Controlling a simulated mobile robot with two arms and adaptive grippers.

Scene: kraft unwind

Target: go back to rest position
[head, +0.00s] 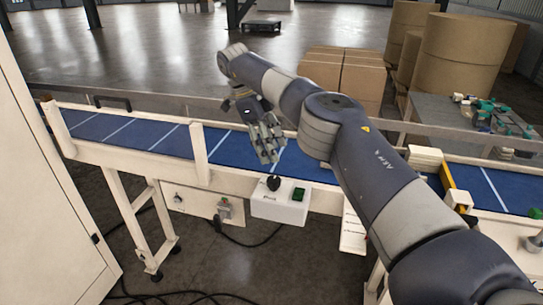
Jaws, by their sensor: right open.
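My right arm reaches in from the lower right across the picture in the head view. Its elbow is at the upper middle and its right gripper (268,152) hangs down over the blue conveyor belt (172,140). The gripper is open and empty, its fingers near the front edge of the belt. Just below it is a white control box (280,207) with a black knob (273,183) and a green button (298,194). I cannot tell whether the fingers touch anything. My left gripper does not show.
A white cabinet (45,180) stands close at the left. Stacked cardboard boxes (343,75) and large kraft rolls (455,60) stand behind the conveyor. A grey table (440,112) with small green parts is at the right. Cables lie on the floor below.

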